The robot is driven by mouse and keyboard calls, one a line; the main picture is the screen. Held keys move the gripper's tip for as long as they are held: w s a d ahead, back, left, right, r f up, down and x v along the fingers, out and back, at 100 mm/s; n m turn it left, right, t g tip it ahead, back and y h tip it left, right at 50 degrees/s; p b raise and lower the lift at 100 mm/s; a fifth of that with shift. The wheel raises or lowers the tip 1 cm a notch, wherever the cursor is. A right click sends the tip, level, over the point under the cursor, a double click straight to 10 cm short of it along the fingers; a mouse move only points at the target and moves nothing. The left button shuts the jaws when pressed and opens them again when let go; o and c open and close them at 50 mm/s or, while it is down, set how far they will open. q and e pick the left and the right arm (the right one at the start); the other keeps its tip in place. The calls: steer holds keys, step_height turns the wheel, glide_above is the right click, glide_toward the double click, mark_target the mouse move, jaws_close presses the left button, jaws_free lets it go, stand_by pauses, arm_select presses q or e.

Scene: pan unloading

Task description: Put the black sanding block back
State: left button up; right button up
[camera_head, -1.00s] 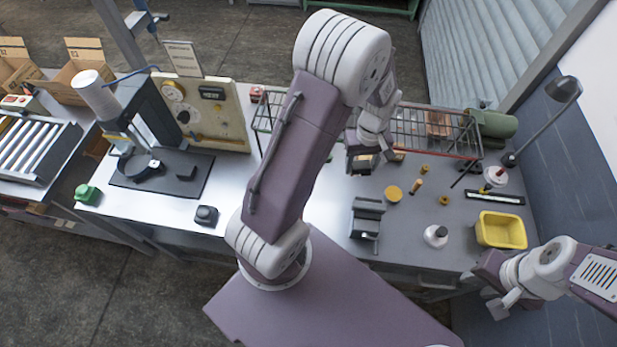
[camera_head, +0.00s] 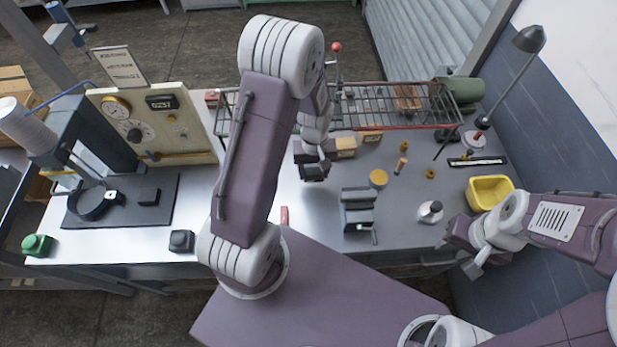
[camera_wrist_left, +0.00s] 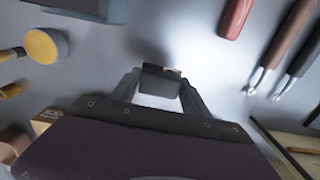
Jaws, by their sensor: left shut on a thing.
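My left gripper (camera_head: 314,172) is over the grey worktop, left of the yellow disc. In the left wrist view its fingers (camera_wrist_left: 160,88) are shut on a small dark block (camera_wrist_left: 160,80), which looks like the black sanding block. The block also shows in the head view (camera_head: 315,174). Bare worktop shows around it, but its height above the surface is unclear. My right gripper (camera_head: 466,238) is by the front right edge near the yellow bin; its fingers are too unclear to judge.
A wire rack (camera_head: 350,108) stands behind. A grey vise (camera_head: 358,208), yellow disc (camera_head: 378,178) and yellow bin (camera_head: 490,192) are on the right. A red-handled item (camera_wrist_left: 235,18) and dark handled tools (camera_wrist_left: 283,55) lie nearby. A pressing machine (camera_head: 85,135) stands left.

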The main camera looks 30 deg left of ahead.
mark_target(310, 185)
arm_select(q)
steer(key=shift+s+a+f, duration=0.3)
steer(key=shift+a+f, duration=0.1)
steer(key=shift+a, duration=0.1)
step_height(310, 185, down, 4)
steer(key=shift+a+p, duration=0.15)
steer(key=shift+p, duration=0.2)
steer(key=shift+f, duration=0.25)
steer(key=o, duration=1.3)
steer(key=shift+r, duration=0.25)
steer(key=shift+w+r, duration=0.1)
steer(key=shift+r, duration=0.2)
step_height(310, 185, up, 11)
steer(key=shift+r+b, duration=0.2)
steer(key=shift+b, duration=0.25)
steer(key=s+d+m+b, duration=0.1)
steer(key=s+m, duration=0.1)
steer(key=s, duration=0.1)
steer(key=s+d+m+b, duration=0.1)
steer(key=s+d+m, duration=0.1)
steer(key=s+d+m+t+b, duration=0.1)
steer(key=s+d+m, duration=0.1)
steer(key=s, duration=0.1)
steer(key=shift+s+f, duration=0.2)
steer(key=shift+s, duration=0.15)
